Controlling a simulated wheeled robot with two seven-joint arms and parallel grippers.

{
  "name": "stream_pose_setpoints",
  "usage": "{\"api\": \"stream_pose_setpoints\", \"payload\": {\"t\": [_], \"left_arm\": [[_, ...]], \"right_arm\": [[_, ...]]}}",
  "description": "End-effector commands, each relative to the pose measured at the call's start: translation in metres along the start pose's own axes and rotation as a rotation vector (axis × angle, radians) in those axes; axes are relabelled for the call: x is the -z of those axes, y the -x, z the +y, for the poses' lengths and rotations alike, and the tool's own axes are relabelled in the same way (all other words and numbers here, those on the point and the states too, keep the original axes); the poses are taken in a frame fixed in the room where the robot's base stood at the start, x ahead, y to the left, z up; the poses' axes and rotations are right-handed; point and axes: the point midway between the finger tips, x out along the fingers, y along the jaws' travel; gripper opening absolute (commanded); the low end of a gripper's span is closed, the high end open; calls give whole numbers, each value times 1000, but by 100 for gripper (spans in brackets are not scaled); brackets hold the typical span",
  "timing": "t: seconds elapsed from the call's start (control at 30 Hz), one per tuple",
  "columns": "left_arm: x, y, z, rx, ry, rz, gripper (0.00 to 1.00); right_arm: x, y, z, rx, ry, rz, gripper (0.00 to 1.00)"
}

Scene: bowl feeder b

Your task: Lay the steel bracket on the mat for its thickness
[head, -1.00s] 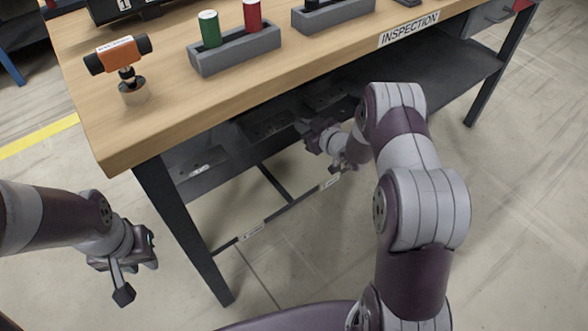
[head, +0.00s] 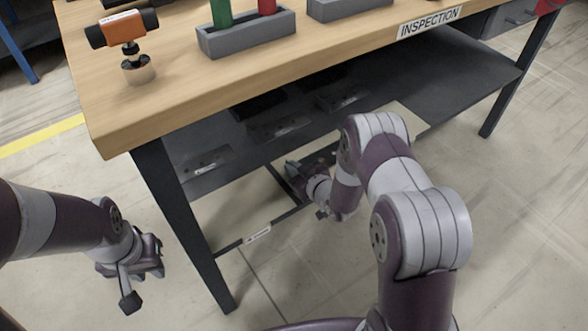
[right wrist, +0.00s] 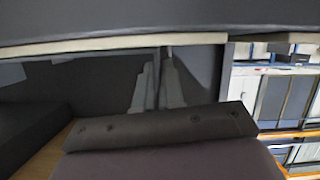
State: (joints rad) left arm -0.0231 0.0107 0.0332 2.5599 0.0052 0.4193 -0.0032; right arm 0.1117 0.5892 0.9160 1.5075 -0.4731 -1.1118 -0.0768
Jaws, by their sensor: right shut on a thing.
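My right gripper (head: 300,172) is below the tabletop, near the front edge of the lower shelf. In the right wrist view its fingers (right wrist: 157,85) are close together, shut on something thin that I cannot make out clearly. I cannot identify the steel bracket or the mat in either view. My left gripper (head: 138,268) hangs at the lower left, clear of the table, and I cannot tell whether its jaws are open.
The wooden table (head: 110,122) bears an orange and black device (head: 122,30) and a grey rack (head: 245,40) with a green and a red cylinder. An INSPECTION label (head: 430,22) is on its front edge. Dark flat items lie on the lower shelf (head: 455,85). A pale flat patch shows behind my right arm.

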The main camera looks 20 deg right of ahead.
Motion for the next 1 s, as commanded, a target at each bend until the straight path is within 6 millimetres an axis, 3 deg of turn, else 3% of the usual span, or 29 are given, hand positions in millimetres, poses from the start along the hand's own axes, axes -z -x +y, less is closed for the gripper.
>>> {"api": "stream_pose_setpoints", "payload": {"t": [0.03, 0.1, 0.13, 0.47, 0.8, 1.0], "left_arm": [[0, -2, 0, 0, 0, 0, 28], [0, -1, 0, 0, 0, 0, 28], [0, -1, 0, 0, 0, 0, 28], [0, 5, 0, 0, 0, 0, 28], [5, 44, 0, 0, 0, 0, 28], [6, 53, 0, 0, 0, 0, 28]], "right_arm": [[-2, -1, 0, 0, 1, 2, 0], [-2, 0, 0, 0, 0, -1, 31], [-2, 0, 0, 0, 0, -1, 33], [4, 4, 1, 0, -1, -1, 33], [6, 88, 2, -2, -4, -4, 33], [4, 117, 2, -1, 0, -6, 33]]}}
